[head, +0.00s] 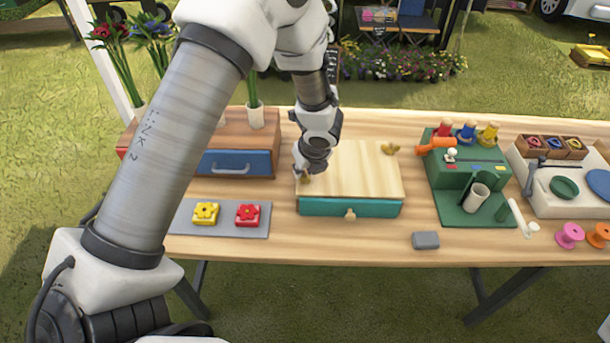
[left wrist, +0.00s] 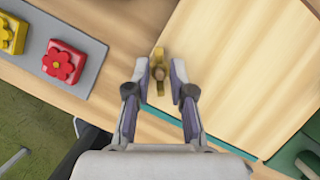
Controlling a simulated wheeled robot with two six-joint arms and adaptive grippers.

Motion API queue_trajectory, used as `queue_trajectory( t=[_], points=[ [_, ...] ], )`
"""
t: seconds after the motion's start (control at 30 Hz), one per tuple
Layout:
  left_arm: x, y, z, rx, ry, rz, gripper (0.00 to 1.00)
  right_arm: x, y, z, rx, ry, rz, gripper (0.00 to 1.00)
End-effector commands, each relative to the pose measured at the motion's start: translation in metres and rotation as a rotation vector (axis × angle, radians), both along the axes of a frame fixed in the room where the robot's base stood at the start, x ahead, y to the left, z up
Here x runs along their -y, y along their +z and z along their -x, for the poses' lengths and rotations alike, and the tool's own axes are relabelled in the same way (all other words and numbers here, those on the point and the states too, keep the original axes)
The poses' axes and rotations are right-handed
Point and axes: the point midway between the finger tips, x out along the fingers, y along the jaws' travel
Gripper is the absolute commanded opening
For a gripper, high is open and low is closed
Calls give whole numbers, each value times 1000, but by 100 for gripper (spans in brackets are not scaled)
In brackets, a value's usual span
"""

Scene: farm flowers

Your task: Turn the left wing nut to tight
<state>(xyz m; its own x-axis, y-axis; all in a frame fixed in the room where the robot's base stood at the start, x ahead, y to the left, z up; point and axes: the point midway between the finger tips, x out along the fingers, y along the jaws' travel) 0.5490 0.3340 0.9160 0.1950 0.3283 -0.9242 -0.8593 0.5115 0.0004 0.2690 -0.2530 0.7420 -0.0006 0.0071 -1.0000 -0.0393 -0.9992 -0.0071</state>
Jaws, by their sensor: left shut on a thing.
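The left wing nut (left wrist: 158,70) is brass-coloured and sits near the left edge of the light wooden top of a box with a teal front (head: 350,207). My left gripper (left wrist: 158,80) comes down over it from above, with a finger on each side and the nut between them. In the head view the left gripper (head: 301,175) hides most of this nut. The other brass wing nut (head: 390,148) stands at the back right of the wooden top. My right gripper is not in view.
A grey mat (head: 262,222) with yellow and red flower blocks lies to the left. A chest with a blue drawer (head: 236,163) stands behind it. A green tool stand (head: 470,180) is to the right. A small grey block (head: 425,240) lies near the front edge.

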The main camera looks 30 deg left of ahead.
Motion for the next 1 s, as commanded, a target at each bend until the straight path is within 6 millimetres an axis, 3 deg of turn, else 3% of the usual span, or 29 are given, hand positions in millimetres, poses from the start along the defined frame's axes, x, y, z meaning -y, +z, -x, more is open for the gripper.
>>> queue_trajectory(
  t=[0.03, 0.3, 1.0],
  points=[
    [-1, -3, -1, 6, -41, -1, 0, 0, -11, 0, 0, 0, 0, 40],
    [-1, -1, -1, 6, -262, -2, 0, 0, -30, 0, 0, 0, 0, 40],
    [-2, 1, 1, 2, -499, -1, 0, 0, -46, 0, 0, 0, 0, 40]
  ],
)
